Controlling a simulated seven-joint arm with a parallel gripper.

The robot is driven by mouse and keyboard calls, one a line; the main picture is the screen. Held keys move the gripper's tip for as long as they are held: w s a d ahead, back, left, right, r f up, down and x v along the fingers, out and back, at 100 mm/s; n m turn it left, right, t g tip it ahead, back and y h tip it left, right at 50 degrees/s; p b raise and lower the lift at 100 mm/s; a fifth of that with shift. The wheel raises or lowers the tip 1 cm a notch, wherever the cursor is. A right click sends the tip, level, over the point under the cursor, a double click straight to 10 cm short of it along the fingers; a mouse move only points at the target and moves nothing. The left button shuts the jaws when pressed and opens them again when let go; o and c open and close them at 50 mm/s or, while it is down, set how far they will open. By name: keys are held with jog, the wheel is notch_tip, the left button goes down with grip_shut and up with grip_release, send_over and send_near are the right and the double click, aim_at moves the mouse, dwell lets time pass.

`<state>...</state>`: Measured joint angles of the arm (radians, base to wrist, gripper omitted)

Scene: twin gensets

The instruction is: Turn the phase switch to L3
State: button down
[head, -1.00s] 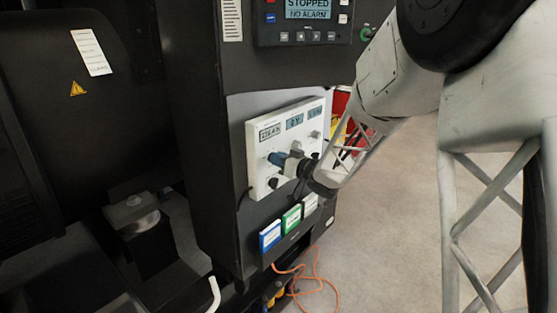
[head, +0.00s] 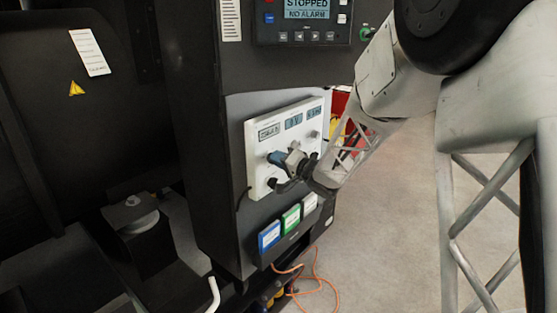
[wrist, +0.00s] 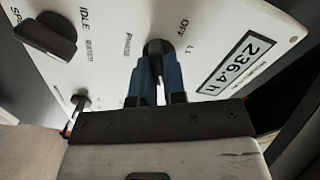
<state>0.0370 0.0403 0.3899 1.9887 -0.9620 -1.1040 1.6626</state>
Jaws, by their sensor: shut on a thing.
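The phase switch (wrist: 157,52) is a dark knob on a white panel (head: 258,182). The word PHASE is printed beside it. OFF and L1 marks show on its far side in the wrist view; no L3 mark can be read. My gripper (wrist: 154,82) has its blue fingers on either side of the knob and is shut on it. In the head view my gripper (head: 276,158) is tilted at the panel's left part and hides the switch. The knob's exact pointing direction is hard to tell.
A second black knob (wrist: 44,37), marked IDLE and RATED, is close to my gripper. A display (wrist: 236,62) reads 236.4 h. Blue, green and white cards (head: 290,219) sit in a holder below the panel. A controller (head: 303,20) above reads STOPPED, NO ALARM.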

jog(key=shift+f+m, duration=0.1)
jog(key=shift+m, duration=0.5)
jog(key=c, duration=1.2)
grip_release()
jog(key=shift+s+d, duration=0.1)
jog(key=shift+v, duration=3.75)
